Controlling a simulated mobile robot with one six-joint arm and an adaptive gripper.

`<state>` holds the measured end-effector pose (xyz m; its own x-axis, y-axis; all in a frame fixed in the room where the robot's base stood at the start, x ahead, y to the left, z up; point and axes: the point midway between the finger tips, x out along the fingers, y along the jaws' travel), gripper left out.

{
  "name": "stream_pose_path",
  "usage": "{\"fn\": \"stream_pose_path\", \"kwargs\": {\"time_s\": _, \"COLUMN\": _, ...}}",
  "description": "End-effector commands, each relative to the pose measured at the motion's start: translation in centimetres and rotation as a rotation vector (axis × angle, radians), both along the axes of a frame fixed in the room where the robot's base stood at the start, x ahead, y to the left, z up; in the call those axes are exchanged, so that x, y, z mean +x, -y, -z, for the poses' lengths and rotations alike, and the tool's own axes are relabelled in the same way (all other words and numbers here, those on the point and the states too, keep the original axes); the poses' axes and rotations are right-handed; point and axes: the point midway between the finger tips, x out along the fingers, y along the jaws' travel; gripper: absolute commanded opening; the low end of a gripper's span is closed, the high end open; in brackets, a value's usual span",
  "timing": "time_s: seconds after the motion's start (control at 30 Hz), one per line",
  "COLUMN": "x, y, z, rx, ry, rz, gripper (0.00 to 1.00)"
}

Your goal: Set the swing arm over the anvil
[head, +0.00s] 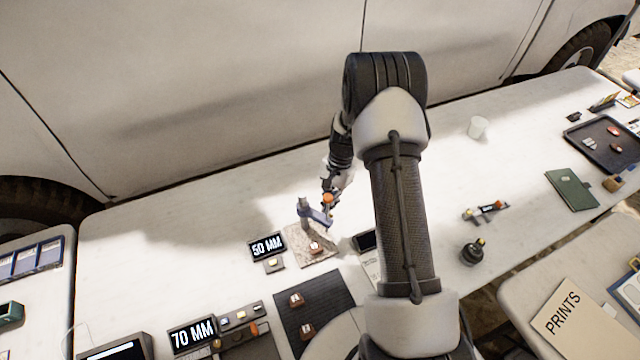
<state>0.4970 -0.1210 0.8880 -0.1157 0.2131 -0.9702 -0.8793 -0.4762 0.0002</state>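The blue arm reaches right from the post. A small reddish-brown piece (315,248) lies on the slab in front of the post. I cannot tell which part is the anvil. My gripper (328,204) points down at the right end of the blue arm, close to it or touching. An orange part shows at the fingertips. The fingers are too small to tell open from shut.
A "50 MM" display (267,245) stands left of the slab, and a "70 MM" display (193,334) nearer. A dark mat (318,305) with brown pieces lies in front. The back left tabletop is clear.

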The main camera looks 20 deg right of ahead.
Motion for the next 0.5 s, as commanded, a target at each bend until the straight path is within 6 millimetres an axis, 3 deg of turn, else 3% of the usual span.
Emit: {"fn": "stream_pose_path", "kwargs": {"time_s": 0.5, "x": -2.8, "y": -2.0, "z": 0.0, "rx": 0.001, "ry": -0.003, "rz": 0.416, "gripper": 0.00}}
